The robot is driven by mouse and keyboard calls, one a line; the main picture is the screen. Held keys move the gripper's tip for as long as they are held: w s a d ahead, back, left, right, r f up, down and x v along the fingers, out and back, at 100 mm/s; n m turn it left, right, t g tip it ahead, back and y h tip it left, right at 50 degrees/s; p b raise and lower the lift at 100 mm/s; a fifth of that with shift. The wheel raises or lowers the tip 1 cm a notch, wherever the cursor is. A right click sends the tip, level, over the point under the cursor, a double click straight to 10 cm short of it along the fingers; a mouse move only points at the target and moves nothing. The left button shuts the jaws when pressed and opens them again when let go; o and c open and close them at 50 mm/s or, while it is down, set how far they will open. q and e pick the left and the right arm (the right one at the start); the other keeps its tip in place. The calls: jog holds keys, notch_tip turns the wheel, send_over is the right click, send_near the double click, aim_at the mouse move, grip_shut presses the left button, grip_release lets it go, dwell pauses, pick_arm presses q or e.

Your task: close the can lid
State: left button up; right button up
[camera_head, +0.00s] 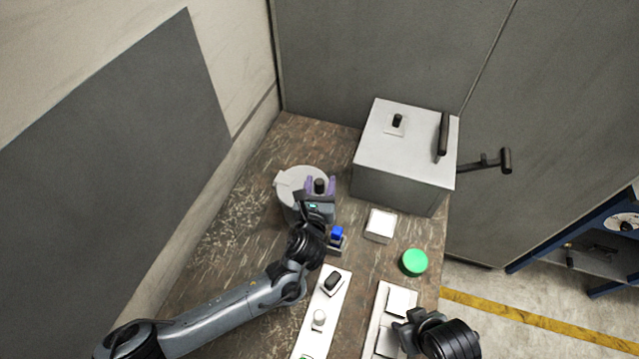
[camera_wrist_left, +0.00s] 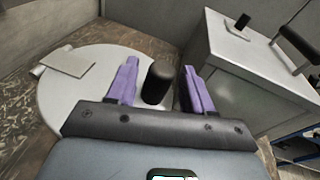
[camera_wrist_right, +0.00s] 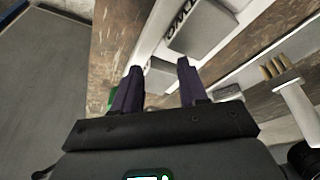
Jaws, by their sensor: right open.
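The light grey can (camera_head: 289,207) stands near the left side of the table. Its round lid (camera_head: 291,181) lies across the top; I cannot tell whether any gap remains at the rim. The lid also shows in the left wrist view (camera_wrist_left: 85,95), with a flat tab at its left edge and a black knob (camera_wrist_left: 157,82). My left gripper (camera_head: 320,184) is over the lid, with its purple fingers apart on either side of the knob and small gaps visible. My right gripper (camera_head: 402,332) is open and empty over the front right; its fingers show in the right wrist view (camera_wrist_right: 158,82).
A grey box (camera_head: 400,180) with a black handle stands behind and right of the can. A blue switch (camera_head: 337,234), a white square button (camera_head: 381,224), a green round button (camera_head: 413,262) and switch panels (camera_head: 330,295) occupy the front. Bare tabletop lies left of the can.

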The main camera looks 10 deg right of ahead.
pick_arm(q)
jog(key=shift+a+r, duration=0.1)
dwell(0.3)
jog(key=shift+s+r, duration=0.1)
jog(key=shift+s, duration=0.25)
jog(key=v, duration=1)
jog(key=shift+p, duration=0.35)
jog(key=shift+a, duration=0.1)
